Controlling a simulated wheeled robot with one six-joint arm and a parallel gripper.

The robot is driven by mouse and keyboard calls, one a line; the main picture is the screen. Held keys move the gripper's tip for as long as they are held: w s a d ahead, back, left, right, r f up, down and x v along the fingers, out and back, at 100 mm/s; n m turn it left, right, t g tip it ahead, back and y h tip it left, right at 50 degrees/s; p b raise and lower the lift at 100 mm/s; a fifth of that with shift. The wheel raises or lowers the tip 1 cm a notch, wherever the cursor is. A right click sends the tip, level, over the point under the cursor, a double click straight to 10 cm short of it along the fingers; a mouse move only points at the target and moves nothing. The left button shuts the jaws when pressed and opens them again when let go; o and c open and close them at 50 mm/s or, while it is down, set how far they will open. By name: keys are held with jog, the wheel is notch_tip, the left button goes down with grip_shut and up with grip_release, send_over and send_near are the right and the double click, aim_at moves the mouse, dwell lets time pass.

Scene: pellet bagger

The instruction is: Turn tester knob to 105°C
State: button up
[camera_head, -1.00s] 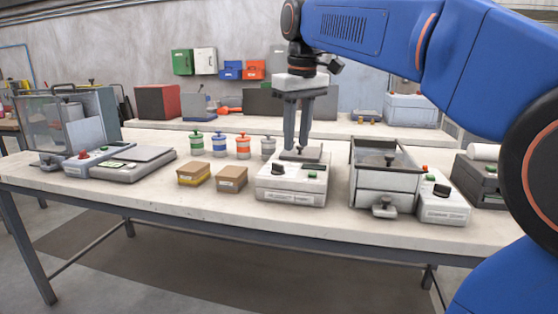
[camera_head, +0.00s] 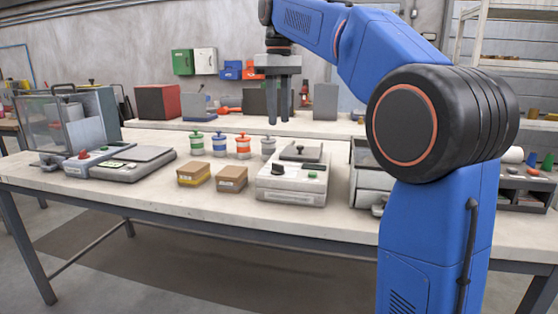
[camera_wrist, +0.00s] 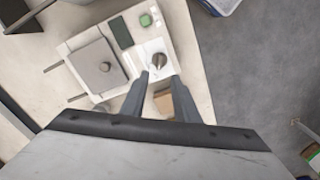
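The tester is a pale box (camera_head: 290,196) on the bench, with a dark grey plate on top. Its dark knob (camera_head: 278,169) is on the front panel beside a small display and a green button (camera_head: 312,175). My gripper (camera_head: 278,121) hangs fingers down, above the tester in the picture. It is empty and apart from the knob. In the wrist view, the fingertips (camera_wrist: 162,77) are separated, with the knob (camera_wrist: 158,61) just beyond them. The knob's pointer setting and the display's reading are too small to read.
Two small boxes, one yellow-sided (camera_head: 193,174) and one brown (camera_head: 232,178), stand left of the tester. Several lidded canisters (camera_head: 243,146) stand behind them. A metal-framed unit (camera_head: 370,185) at right is partly hidden by my arm. A scale (camera_head: 127,163) is at left.

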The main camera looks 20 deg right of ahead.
aim_at(279, 164)
notch_tip(279, 164, down, 14)
jog(key=shift+r, duration=0.2)
dwell(0.4)
grip_shut()
